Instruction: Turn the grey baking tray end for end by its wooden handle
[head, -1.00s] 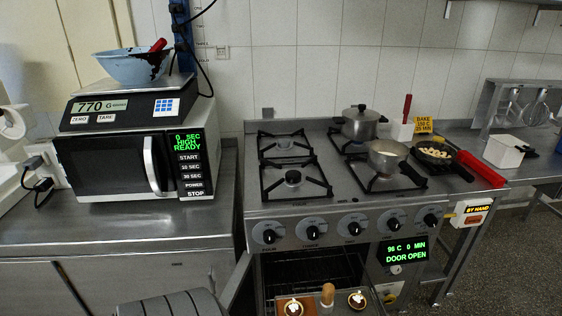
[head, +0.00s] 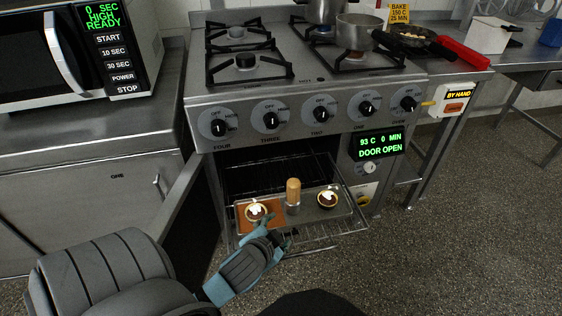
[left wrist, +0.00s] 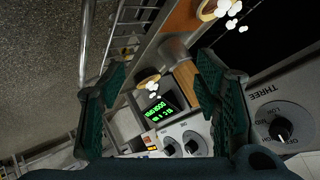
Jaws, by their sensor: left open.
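The grey baking tray (head: 310,211) lies on the pulled-out rack of the open oven in the head view. A wooden handle (head: 293,188) stands upright near its middle on a metal base (head: 293,208). One small topped tart (head: 327,199) sits on the tray's right half. Another tart (head: 256,211) sits on an orange-brown patch (head: 245,228) at the left end. My left gripper (head: 277,231) is open just in front of the tray, left of the handle. In the left wrist view, the handle (left wrist: 207,72) shows beside the right finger of the open gripper (left wrist: 165,95). My right gripper is not in view.
The open oven door (head: 180,205) stands to the left of the rack. The stove knobs (head: 270,117) project above the opening. Pans (head: 362,35) stand on the burners. The floor (head: 440,240) on the right is clear.

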